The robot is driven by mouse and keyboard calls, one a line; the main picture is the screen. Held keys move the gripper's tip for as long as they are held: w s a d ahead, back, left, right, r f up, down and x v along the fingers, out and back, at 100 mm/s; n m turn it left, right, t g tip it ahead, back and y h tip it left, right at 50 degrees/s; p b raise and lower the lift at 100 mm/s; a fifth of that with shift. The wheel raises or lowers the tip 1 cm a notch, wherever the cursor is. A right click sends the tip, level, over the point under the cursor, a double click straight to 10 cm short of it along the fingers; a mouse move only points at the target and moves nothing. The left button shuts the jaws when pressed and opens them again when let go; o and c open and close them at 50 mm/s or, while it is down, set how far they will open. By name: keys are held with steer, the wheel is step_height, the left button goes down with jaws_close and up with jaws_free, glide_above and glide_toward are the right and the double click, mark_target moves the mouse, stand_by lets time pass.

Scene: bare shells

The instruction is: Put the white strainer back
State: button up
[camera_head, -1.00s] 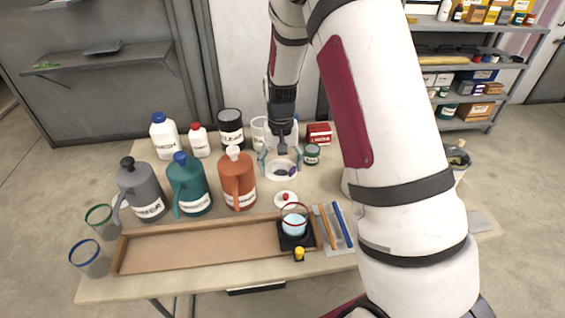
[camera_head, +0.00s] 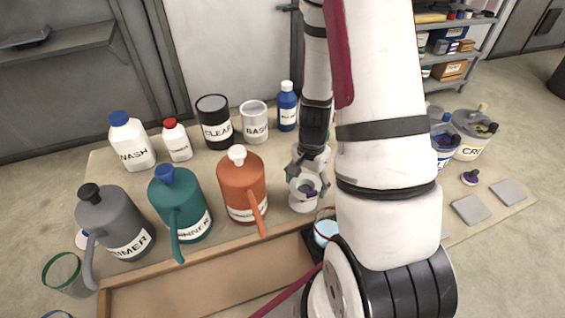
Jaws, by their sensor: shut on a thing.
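My gripper (camera_head: 308,183) is on the table's right-middle, below my dark wrist, with its fingers closed around a small white cup-like piece that I take to be the white strainer (camera_head: 301,203). It has a pale, round open top and a small dark purple part at its right side. It is upright and just right of the orange jug. I cannot tell whether its bottom touches the table. My arm hides the area right behind and beside it.
The orange jug (camera_head: 240,182), teal jug (camera_head: 178,200) and grey jug (camera_head: 112,220) stand to the left. A wooden tray (camera_head: 210,284) lies in front, with a pale-blue cup (camera_head: 325,232) at its right end. Pails (camera_head: 470,142) and flat grey pads (camera_head: 470,209) are at right.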

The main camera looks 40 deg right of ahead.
steer(key=w+d, duration=0.1)
steer(key=w, duration=0.3)
steer(key=w+d, duration=0.1)
steer(key=w, duration=0.3)
steer(key=w+d+f, duration=0.1)
steer(key=w, duration=0.3)
steer(key=shift+d, duration=0.3)
steer(key=shift+w+d+f+p, duration=0.1)
steer(key=shift+w+f+p, duration=0.1)
steer(key=shift+f, duration=0.75)
steer(key=shift+w+f+p, duration=0.15)
steer(key=shift+w+f, duration=0.05)
steer(key=shift+f, duration=0.7)
steer(key=shift+f, duration=0.15)
steer(key=o, duration=1)
